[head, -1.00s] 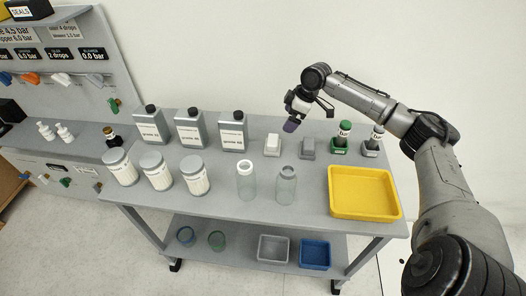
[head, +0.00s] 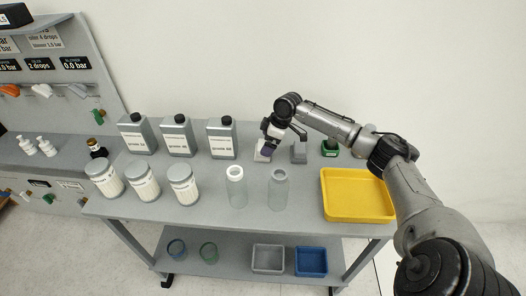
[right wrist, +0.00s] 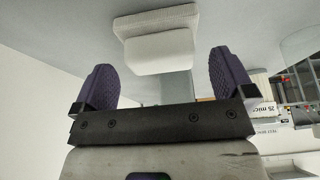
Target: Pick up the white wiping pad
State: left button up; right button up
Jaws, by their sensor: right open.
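The white wiping pad (head: 261,154) stands on the bench top, partly hidden behind my right gripper in the head view. In the right wrist view the white pad (right wrist: 157,40) is ahead of the fingers, between their lines and apart from them. My right gripper (head: 268,148) is open and empty, close to the pad; its two purple fingers (right wrist: 161,80) are spread wide in the wrist view. A similar grey pad (head: 299,153) stands just to the right of the white one. My left gripper is not in view.
Three grey bottles (head: 221,139) stand to the left of the pads, with lidded jars (head: 184,186) in front of them. Clear cylinders (head: 277,190) stand nearer the front. A yellow tray (head: 357,213) and a green holder (head: 330,149) are to the right.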

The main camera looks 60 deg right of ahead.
jog(key=b+x, duration=0.1)
jog(key=x, duration=0.3)
jog(key=shift+f, duration=0.2)
jog(key=shift+c, duration=0.2)
jog(key=c, duration=0.6)
